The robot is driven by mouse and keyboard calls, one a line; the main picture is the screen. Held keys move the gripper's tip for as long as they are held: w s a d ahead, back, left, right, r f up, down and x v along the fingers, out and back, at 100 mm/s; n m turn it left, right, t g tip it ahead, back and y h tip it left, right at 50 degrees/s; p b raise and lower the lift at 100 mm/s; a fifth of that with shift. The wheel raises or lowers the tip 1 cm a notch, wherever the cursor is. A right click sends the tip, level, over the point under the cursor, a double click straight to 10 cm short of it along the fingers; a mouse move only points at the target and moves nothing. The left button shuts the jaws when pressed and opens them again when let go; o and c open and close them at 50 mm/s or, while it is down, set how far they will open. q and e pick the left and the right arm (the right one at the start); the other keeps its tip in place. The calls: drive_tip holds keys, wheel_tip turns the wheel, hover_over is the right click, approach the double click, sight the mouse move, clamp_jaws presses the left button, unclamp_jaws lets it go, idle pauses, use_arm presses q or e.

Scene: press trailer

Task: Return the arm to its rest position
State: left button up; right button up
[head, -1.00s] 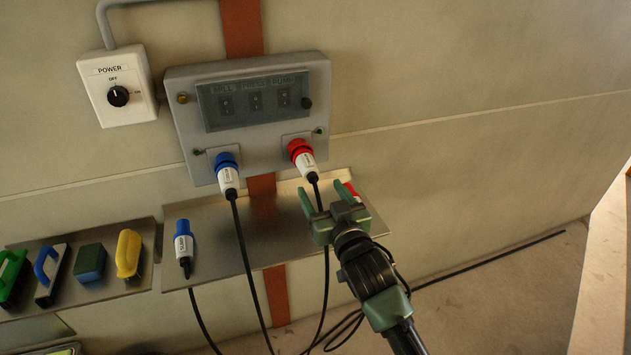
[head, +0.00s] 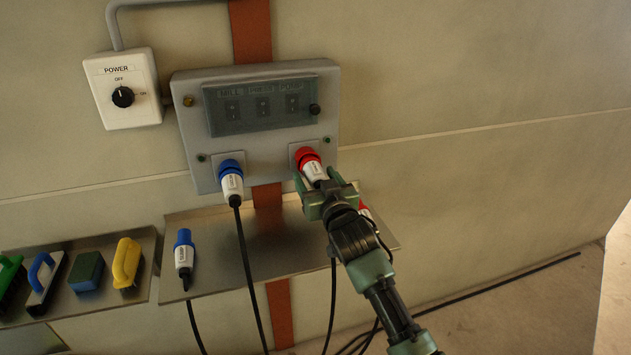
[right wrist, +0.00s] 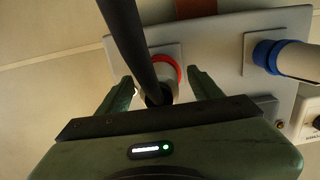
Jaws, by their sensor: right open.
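My right gripper (head: 317,181) is open in front of the wall panel, at the red plug (head: 310,165) in the panel's right socket. Its fingers lie on either side of the plug's lower end in the picture; I cannot tell whether they touch it. In the right wrist view the open fingers (right wrist: 161,82) flank the plug's red ring (right wrist: 171,69), and a black cable (right wrist: 128,40) crosses in front. My left gripper is not in view.
The grey panel (head: 187,120) also holds a blue plug (head: 231,182). A steel shelf (head: 215,245) below carries a loose blue plug (head: 184,252) and a partly hidden red one (head: 365,210). A power switch box (head: 122,70) is at left. The wall at right is clear.

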drive_tip(key=shift+w, duration=0.15)
clamp_jaws()
idle(0.4)
drive_tip(key=shift+p+v, duration=1)
drive_tip(key=shift+v, duration=0.3)
drive_tip(key=shift+p+v, duration=1.55)
drive_tip(key=shift+v, duration=0.95)
